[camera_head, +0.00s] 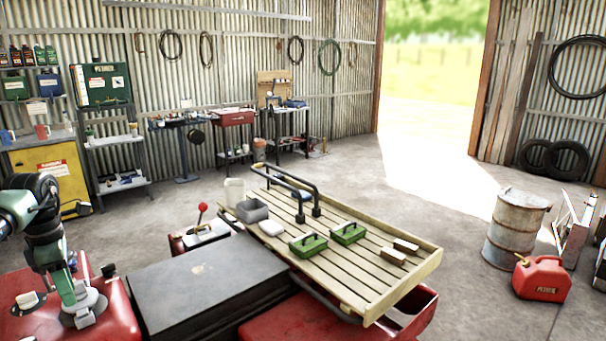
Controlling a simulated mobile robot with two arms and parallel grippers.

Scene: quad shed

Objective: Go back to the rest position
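My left arm comes in at the left edge, and my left gripper (82,306) is low over the red bodywork (115,325) at the lower left. Its fingers are too small and overlapped to tell whether they are open or shut, or whether they touch the red surface. I see nothing clearly held in it. My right gripper is not in view.
A slatted wooden rack (335,262) carries two green boxes (308,245), wooden blocks (400,250), a grey bin (250,211) and a black bar (285,178). A black seat (195,285) lies nearer. A red jerrycan (541,278) and rusty drum (515,228) stand right.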

